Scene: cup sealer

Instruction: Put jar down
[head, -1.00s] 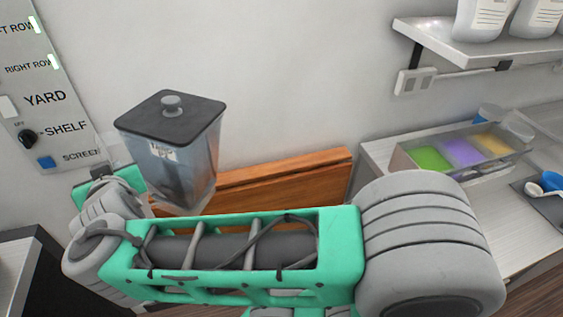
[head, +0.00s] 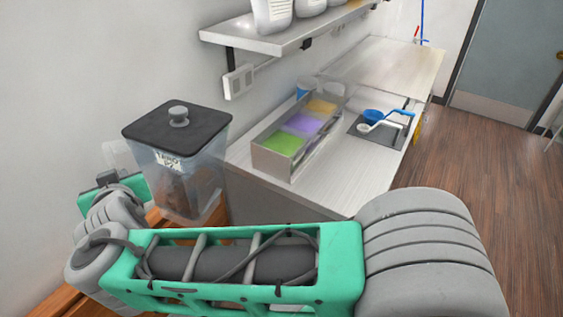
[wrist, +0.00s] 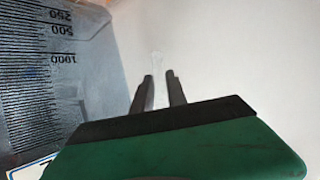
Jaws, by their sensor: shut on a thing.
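The jar (head: 185,178) is a clear, square, tapering container with a black lid and a grey knob. It is upright at the left of the head view, held up at the end of my arm. My gripper (wrist: 158,92) is shut on the jar, apparently by a pale, see-through handle at its side. In the wrist view the jar's wall (wrist: 60,75), with printed volume marks, fills the left. My arm hides part of the jar's lower surroundings in the head view.
A light counter (head: 345,185) holds a metal tray (head: 270,163) with green, purple and orange sections. Blue and white scoops (head: 375,120) lie on a dark mat. A wall shelf (head: 270,38) carries white bottles. Bare counter lies in front of the tray and farther back.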

